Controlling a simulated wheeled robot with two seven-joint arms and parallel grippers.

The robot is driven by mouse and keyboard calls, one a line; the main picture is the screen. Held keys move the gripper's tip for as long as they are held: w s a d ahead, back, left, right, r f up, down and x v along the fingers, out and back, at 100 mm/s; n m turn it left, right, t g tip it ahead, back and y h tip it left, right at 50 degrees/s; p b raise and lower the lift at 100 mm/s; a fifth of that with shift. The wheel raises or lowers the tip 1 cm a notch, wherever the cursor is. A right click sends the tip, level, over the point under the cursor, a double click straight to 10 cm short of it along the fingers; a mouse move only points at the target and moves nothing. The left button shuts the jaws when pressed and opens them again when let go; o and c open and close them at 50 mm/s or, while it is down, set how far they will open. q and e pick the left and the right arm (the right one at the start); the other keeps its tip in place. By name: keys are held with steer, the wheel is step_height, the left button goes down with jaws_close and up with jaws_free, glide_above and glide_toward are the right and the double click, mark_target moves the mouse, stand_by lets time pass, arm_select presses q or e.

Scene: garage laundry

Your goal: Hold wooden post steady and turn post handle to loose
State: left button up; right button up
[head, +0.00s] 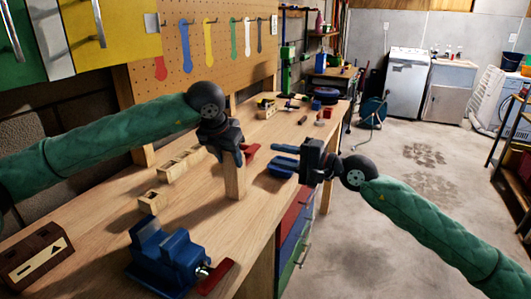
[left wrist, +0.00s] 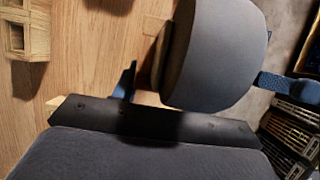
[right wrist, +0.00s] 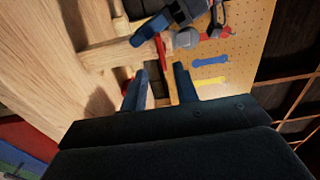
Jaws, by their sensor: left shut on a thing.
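The wooden post (head: 234,182) stands upright on the workbench. A red post handle (head: 251,153) sticks out on its right side near the top. My left gripper (head: 230,152) is shut on the upper part of the post and hides some of it. In the right wrist view the post (right wrist: 108,53) lies across the picture with the red handle (right wrist: 160,50) near its end. My right gripper (head: 284,160) is right of the post and handle, its blue fingers apart and pointing at them. It is open and empty in the right wrist view (right wrist: 162,88), not touching the handle.
A blue vise (head: 165,262) with a red lever stands at the front of the workbench (head: 100,232). Tools hang on the pegboard (head: 215,65). The floor right of the bench is clear.

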steer(key=shift+v, duration=2)
arm_select(q)
steer(key=o, duration=1.3)
steer(key=shift+c, duration=0.2)
steer(key=shift+r, duration=0.1)
